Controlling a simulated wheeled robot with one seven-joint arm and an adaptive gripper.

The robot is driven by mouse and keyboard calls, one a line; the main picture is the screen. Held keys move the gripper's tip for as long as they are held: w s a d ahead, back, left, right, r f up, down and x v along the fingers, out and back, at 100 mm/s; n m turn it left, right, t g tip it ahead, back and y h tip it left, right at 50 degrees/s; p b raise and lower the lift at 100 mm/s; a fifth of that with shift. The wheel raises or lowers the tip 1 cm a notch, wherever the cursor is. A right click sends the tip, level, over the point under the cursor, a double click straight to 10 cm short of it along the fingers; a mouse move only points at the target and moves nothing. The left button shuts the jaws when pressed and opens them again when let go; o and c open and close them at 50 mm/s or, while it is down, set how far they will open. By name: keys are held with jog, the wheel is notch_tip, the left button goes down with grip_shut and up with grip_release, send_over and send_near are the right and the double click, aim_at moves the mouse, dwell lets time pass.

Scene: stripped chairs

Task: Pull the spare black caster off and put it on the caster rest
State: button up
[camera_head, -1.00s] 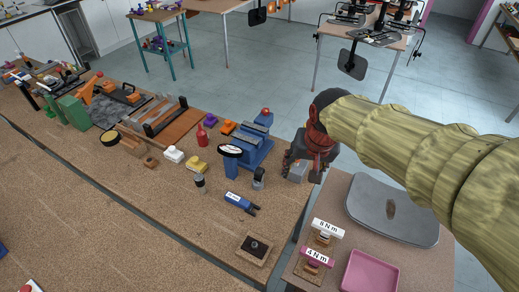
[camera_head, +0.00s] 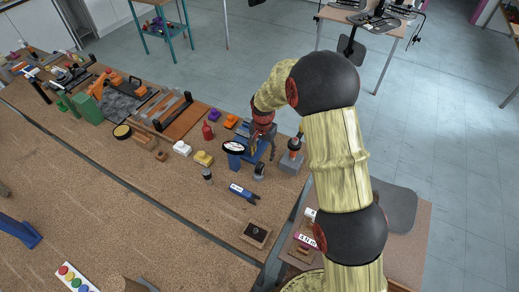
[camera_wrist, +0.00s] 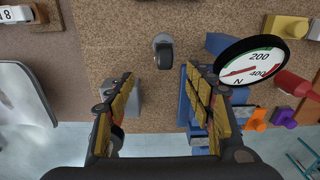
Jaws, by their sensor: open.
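A small black-wheeled caster (camera_head: 259,171) stands upright near the bench's right end, in front of the blue stand. In the wrist view the caster (camera_wrist: 163,50) lies ahead of the fingertips, roughly centred between them and apart from both. My gripper (camera_head: 266,142) is open and empty over the blue stand area; its spread fingers also show in the wrist view (camera_wrist: 158,76). A square wooden block with a dark top (camera_head: 256,234), perhaps the caster rest, sits near the bench's front right corner. Nothing is held.
A blue stand (camera_wrist: 184,105) and a round force gauge (camera_wrist: 252,62) are close to the right finger. A grey block (camera_head: 290,162) is at the bench edge, near the left finger in the wrist view.

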aim_at(260, 164)
jog(key=f, duration=0.2)
jog(key=a+f+p, duration=0.1)
jog(key=shift+w, duration=0.3)
jog(key=shift+m, duration=0.3)
jog(key=shift+f+p, duration=0.4)
jog(key=shift+f, duration=3.65)
jog(key=shift+c, duration=0.9)
jog(key=c, duration=1.2)
grip_shut()
jog(key=shift+r, duration=0.7)
jog(key=o, duration=0.7)
grip_release()
jog(key=c, duration=0.6)
grip_shut()
